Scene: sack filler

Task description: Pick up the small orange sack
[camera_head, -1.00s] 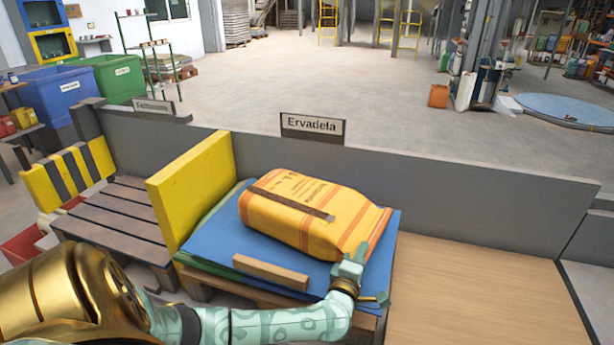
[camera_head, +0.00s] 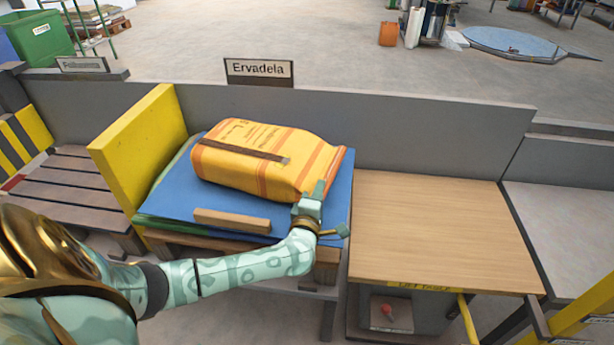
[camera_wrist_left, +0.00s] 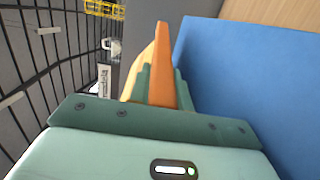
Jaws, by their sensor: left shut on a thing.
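The small orange sack (camera_head: 262,158) lies on its side on a blue sheet (camera_head: 232,204) on a low wooden stand, below the "Ervadela" sign. A dark brown strip runs along its top. My left gripper (camera_head: 318,192) is at the sack's right front end, shut on its edge. In the left wrist view the orange end of the sack (camera_wrist_left: 163,65) stands between the two green fingers (camera_wrist_left: 160,88). The sack still appears to rest on the blue sheet. My right gripper is in neither view.
A wooden block (camera_head: 232,220) lies on the sheet's front edge. A yellow board (camera_head: 140,150) stands to the left. A grey wall (camera_head: 420,135) runs behind. A bare wooden table (camera_head: 435,230) is to the right.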

